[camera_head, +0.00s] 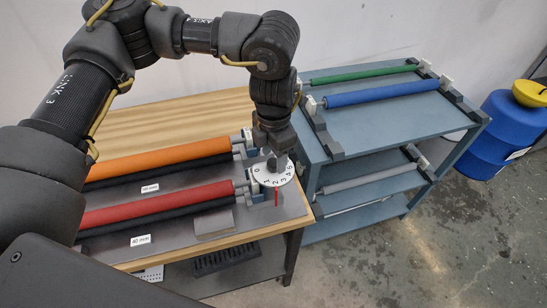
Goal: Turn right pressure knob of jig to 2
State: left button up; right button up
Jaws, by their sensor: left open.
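The pressure knob is a round white dial (264,183) at the right end of the jig, near the table's right corner. Black numbers from 0 to 6 run around its rim. A red mark (276,198) lies on the plate just in front of the dial, and the 2 sits closest to it. My left gripper (277,162) points down over the dial's middle with its jaws open. The fingers hide most of the dial's centre, so I cannot tell whether they touch the grip. My right gripper is not in view.
Orange (160,158) and red (155,205) rollers lie on the jig left of the dial. A blue-grey rack (390,118) with green (362,74) and blue (380,92) rollers stands close on the right. Blue barrels (510,125) stand farther right. Open floor lies at front right.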

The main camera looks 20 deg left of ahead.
aim_at(273, 162)
pick_arm(q)
notch_tip(273, 162, up, 9)
jog(key=b, duration=0.1)
jog(key=shift+r, duration=0.15)
dwell(0.4)
